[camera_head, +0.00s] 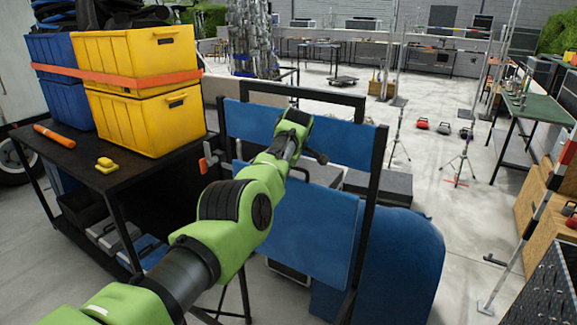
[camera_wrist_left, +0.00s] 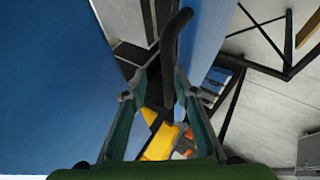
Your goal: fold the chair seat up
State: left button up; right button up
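The chair has a black frame (camera_head: 369,215), a blue backrest (camera_head: 345,143) and a blue seat panel (camera_head: 312,235) below it. The seat panel looks steeply tilted, but its exact angle is unclear. My left arm reaches across the chair from the lower left. My left gripper (camera_head: 308,155) is at the chair's upper middle, mostly hidden behind its own wrist. In the left wrist view, the two fingers of the gripper (camera_wrist_left: 160,85) stand apart, with a dark curved bar (camera_wrist_left: 177,38) near their tips. Blue panels lie on both sides there. I cannot tell whether anything touches. My right gripper is not in view.
A black cart (camera_head: 75,158) with yellow bins (camera_head: 140,115) and blue bins (camera_head: 62,95) stands left of the chair. A blue rounded object (camera_head: 412,265) stands close at its right. Tripods (camera_head: 462,160) and a green table (camera_head: 535,105) are farther right, with open floor between.

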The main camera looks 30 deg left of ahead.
pick_arm(q)
jog(key=shift+s+f, duration=0.1)
jog(key=shift+f, duration=0.15)
jog(key=shift+s+d+r, duration=0.15)
jog(key=shift+r, duration=0.2)
jog(key=v, duration=1.1)
jog(key=shift+r, duration=0.2)
jog(key=shift+s, duration=0.1)
